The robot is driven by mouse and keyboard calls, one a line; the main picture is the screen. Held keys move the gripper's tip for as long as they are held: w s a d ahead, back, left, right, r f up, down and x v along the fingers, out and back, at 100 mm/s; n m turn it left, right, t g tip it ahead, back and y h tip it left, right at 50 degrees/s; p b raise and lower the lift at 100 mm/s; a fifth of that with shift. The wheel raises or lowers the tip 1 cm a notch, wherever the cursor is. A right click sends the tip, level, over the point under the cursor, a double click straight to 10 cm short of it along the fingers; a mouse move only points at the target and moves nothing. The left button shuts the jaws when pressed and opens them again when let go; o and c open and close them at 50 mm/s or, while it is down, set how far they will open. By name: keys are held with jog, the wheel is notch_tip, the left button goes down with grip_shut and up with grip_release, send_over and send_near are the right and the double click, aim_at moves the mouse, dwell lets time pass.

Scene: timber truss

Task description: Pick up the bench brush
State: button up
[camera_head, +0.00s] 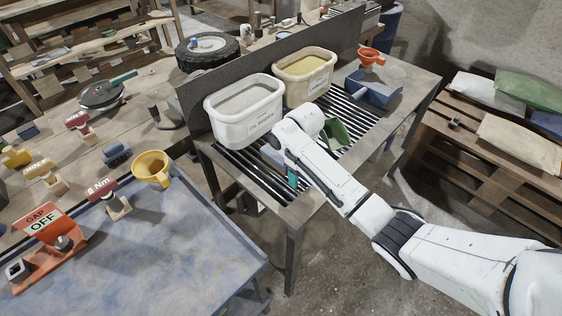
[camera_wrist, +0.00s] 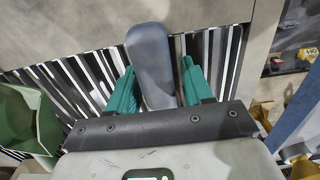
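The bench brush is mostly hidden in the head view. In the wrist view a smooth grey-blue rounded handle (camera_wrist: 149,42), which looks like the brush's, lies over the slatted rack. My gripper (camera_wrist: 158,66) has its two teal fingers apart, one on each side of this handle. Narrow gaps seem to show between fingers and handle, so it does not look clamped. In the head view my white arm reaches over the slatted bench, and a teal finger of my gripper (camera_head: 293,180) shows at its front. A bluish piece (camera_head: 271,155) beside the wrist may be the brush.
Behind my gripper stand a white tub (camera_head: 245,112) and a cream tub (camera_head: 305,78). A green scoop (camera_head: 335,133) lies just right of my wrist; it also shows in the wrist view (camera_wrist: 18,118). A blue dustpan (camera_head: 374,89) and an orange funnel (camera_head: 370,57) are farther right.

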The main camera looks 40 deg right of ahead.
grip_shut()
jog(key=shift+r, duration=0.1)
dwell(0.3)
jog(key=shift+w+r, duration=0.1)
jog(key=shift+r, duration=0.5)
jog(key=s+d+r+p, duration=0.2)
jog(key=s+r+p, duration=0.2)
jog(key=s+r, duration=0.2)
jog(key=s+d+r+p, duration=0.2)
jog(key=s+r+p, duration=0.3)
jog(key=s, duration=0.2)
jog(key=shift+s+d+r, duration=0.15)
jog(key=shift+d+r, duration=0.1)
jog(key=shift+r, duration=0.1)
